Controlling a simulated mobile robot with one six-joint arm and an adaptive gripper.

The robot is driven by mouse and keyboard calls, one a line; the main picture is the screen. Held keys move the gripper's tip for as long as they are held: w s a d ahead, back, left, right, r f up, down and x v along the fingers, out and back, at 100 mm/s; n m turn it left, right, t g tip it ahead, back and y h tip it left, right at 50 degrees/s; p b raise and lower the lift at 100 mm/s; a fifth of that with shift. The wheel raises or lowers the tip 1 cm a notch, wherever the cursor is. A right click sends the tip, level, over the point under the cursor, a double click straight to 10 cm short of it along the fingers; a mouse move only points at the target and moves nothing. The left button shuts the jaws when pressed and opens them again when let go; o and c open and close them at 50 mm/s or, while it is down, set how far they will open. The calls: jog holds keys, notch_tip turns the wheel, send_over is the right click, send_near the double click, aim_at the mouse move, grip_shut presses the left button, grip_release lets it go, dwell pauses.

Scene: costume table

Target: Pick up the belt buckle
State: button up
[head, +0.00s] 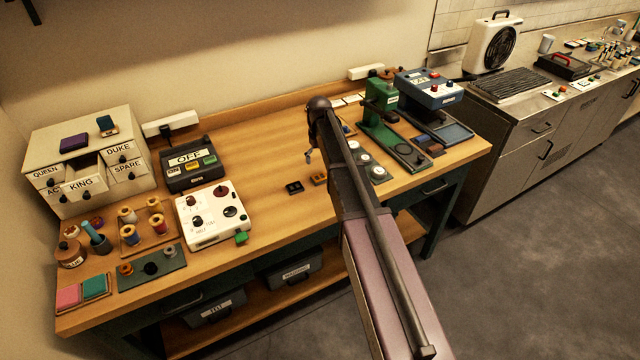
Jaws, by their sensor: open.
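A small black piece with two recesses (294,187) lies flat on the bare middle of the wooden table, near its front edge. It may be the belt buckle, but it is too small to be sure. A similar brown piece (319,179) lies just right of it, close to my arm. My gripper (309,155) is mostly hidden by my arm; a small grey part of it shows just above and behind these two pieces. It is open, and I see nothing held in it.
A white box with knobs (212,214) and an "OFF" unit (191,162) stand to the left. A labelled drawer cabinet (88,160) is at the far left. A green press (382,108) and a blue machine (430,88) stand to the right.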

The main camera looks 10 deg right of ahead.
aim_at(320, 177)
jog(key=shift+f+b, duration=1.2)
jog(key=shift+f, duration=0.3)
jog(key=shift+f+b, duration=2.6)
jog(key=shift+s+r, duration=0.1)
jog(key=c, duration=1)
